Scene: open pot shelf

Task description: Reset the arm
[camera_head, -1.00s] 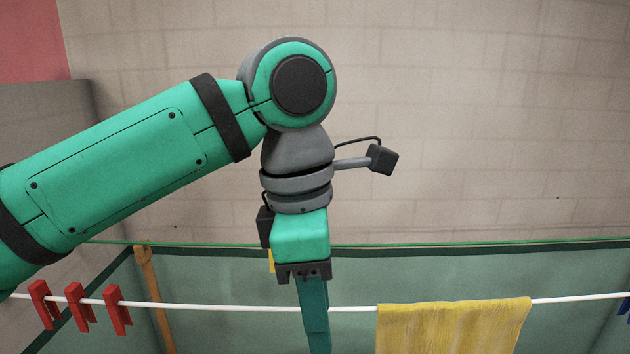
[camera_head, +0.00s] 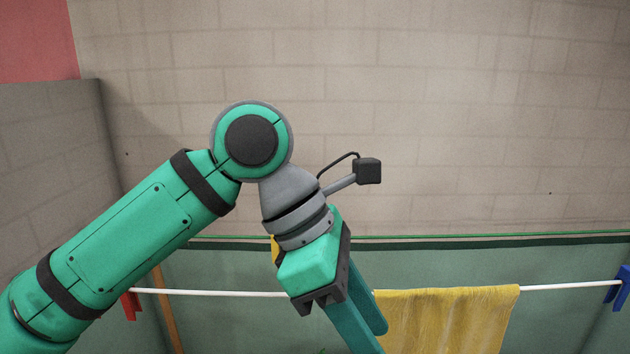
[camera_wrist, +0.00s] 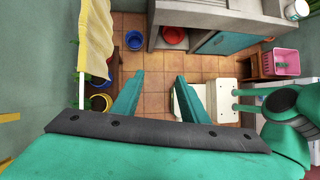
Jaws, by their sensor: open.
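My gripper (camera_head: 366,332) is open and empty. In the head view it hangs from my bent arm and tilts, its fingers pointing to the lower right, just left of the yellow cloth in the picture. The fingers reach toward the bottom edge of the picture. In the wrist view my gripper (camera_wrist: 158,80) shows two green fingers spread apart with bare tiled floor between them.
A yellow cloth (camera_head: 450,318) hangs on a white line (camera_head: 560,287). A blue peg (camera_head: 617,288) and a red peg (camera_head: 131,306) sit on it. In the wrist view, a blue bucket (camera_wrist: 134,40), a red basin (camera_wrist: 173,36) and a pink basket (camera_wrist: 286,62) stand apart from my fingers.

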